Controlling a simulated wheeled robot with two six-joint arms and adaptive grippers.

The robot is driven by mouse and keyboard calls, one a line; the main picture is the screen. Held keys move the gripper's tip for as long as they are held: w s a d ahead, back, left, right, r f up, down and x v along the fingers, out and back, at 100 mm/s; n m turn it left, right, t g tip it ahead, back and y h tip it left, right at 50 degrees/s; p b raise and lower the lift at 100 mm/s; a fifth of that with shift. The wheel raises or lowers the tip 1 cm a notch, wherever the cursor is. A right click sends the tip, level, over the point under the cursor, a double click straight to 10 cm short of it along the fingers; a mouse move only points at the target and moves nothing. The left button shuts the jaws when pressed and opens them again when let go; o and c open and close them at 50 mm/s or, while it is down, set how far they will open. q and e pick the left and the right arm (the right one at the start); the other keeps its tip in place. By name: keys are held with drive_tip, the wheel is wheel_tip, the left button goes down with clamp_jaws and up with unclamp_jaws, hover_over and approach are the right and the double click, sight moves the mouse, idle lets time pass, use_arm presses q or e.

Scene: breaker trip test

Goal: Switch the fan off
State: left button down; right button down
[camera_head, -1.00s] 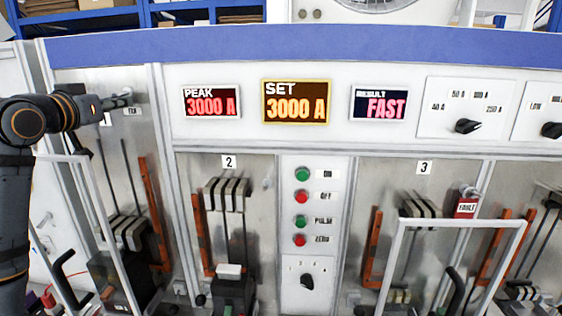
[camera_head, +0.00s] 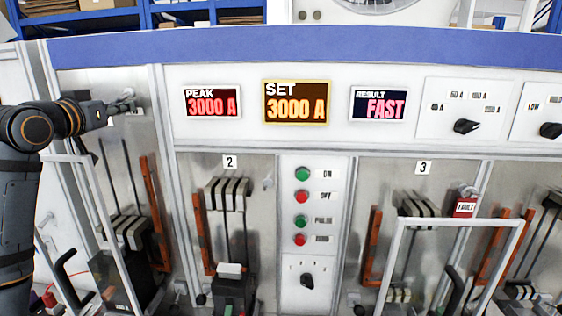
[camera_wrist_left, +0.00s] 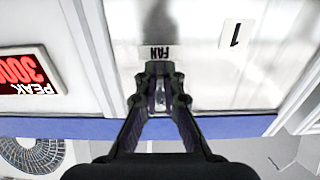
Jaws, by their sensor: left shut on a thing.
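My left gripper (camera_head: 126,98) is at the top of the far-left bay in the head view. In the left wrist view my left gripper (camera_wrist_left: 160,75) has its dark fingers closed around a small metallic switch lever (camera_wrist_left: 160,97), mostly hidden between them. A FAN label (camera_wrist_left: 160,52) shows upside down just beyond the fingertips. The round fan grille (camera_wrist_left: 32,152) shows at the lower left of the wrist view. Part of the fan (camera_head: 378,8) shows at the top of the head view. My right gripper is not in view.
The panel has PEAK (camera_head: 212,103), SET (camera_head: 296,102) and RESULT (camera_head: 380,104) displays reading 3000 A, 3000 A and FAST. A button column (camera_head: 301,205) stands mid-panel. A clear-framed door (camera_head: 98,215) is open below my left arm. A red FAULT tag (camera_head: 465,207) hangs in bay 3.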

use_arm(q)
drive_tip(key=shift+w, duration=0.1)
idle(0.4)
drive_tip(key=c, duration=1.6)
unclamp_jaws()
drive_tip(key=shift+o, duration=0.8)
drive_tip(key=shift+a, duration=0.2)
drive_tip(key=shift+w+d+f, duration=0.2)
drive_tip(key=shift+w+d, duration=0.15)
drive_tip(key=shift+w, duration=0.15)
